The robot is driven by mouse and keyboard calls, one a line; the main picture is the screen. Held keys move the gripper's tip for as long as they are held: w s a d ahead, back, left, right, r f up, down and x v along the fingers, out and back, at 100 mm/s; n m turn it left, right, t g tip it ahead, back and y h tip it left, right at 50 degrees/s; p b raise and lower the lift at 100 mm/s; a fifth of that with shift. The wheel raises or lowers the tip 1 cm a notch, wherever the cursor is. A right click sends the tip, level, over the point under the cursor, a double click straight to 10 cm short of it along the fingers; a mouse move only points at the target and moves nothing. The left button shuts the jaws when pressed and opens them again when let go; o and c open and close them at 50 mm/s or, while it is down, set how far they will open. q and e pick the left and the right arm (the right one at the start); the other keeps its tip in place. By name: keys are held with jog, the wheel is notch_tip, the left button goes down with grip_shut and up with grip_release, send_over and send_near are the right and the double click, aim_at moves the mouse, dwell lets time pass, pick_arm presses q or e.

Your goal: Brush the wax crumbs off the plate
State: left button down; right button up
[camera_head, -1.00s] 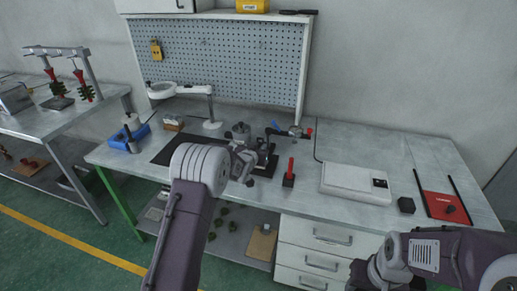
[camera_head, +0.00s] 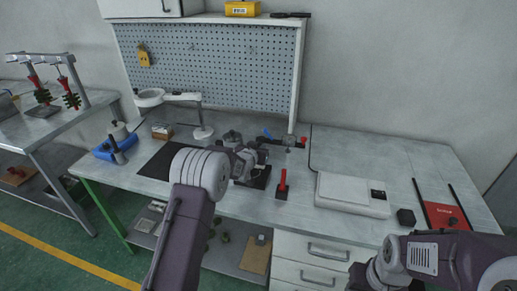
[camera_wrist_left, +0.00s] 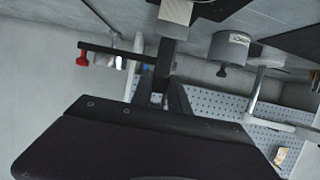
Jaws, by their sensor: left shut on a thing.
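My left gripper (camera_head: 256,166) is over the front middle of the bench, at the small bench device, partly hidden by my own arm. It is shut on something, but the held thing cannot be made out. The device's dark base (camera_head: 258,178) shows beside the gripper. In the left wrist view, which looks upside down, a pale grey block (camera_wrist_left: 175,12) is at the top edge beside a black surface (camera_wrist_left: 215,10); I cannot tell whether either is the plate. No wax crumbs can be made out. My right arm shows at lower right, its fingers out of sight.
A red-handled tool on a black block (camera_head: 282,187) stands right of the device. A white box-shaped unit (camera_head: 352,194), a small black block (camera_head: 406,217) and a red pad (camera_head: 448,216) lie further right. A black mat (camera_head: 160,165) and a ring lamp (camera_head: 150,97) are left.

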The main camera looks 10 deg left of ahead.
pick_arm(q)
notch_tip(320, 180, up, 8)
jog(key=p, duration=0.4)
jog(key=shift+w+p, duration=0.3)
jog(key=shift+p, duration=0.05)
